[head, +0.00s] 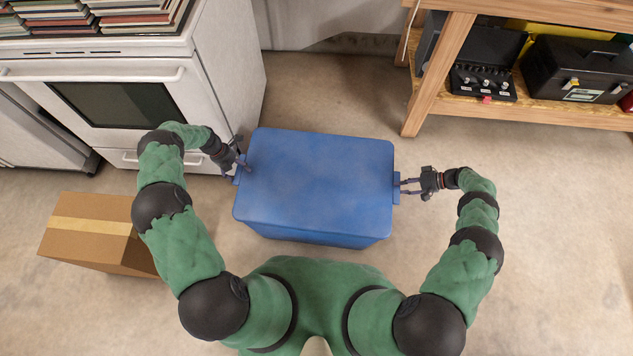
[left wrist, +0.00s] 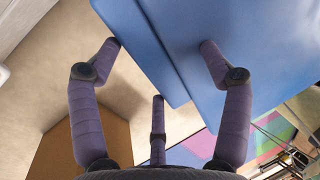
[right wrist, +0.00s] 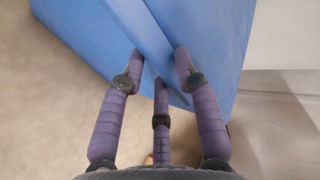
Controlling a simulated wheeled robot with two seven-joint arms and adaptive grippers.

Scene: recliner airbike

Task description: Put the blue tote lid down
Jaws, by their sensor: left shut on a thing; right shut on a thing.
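The blue tote lid (head: 318,180) lies level over the blue tote (head: 315,238), whose front wall shows below the lid's near edge. I cannot tell whether there is a gap between them. My left gripper (head: 241,166) is shut on the lid's left end, at a small tab. In the left wrist view its purple fingers (left wrist: 160,46) lie on either side of the blue edge. My right gripper (head: 402,186) is shut on the lid's right end, at the opposite tab. In the right wrist view its fingers (right wrist: 160,52) straddle a blue edge.
A cardboard box (head: 88,229) stands on the floor at the left. A white stove (head: 105,55) with books on top is at the back left. A wooden shelf (head: 440,70) with black cases is at the back right. The floor at the right is clear.

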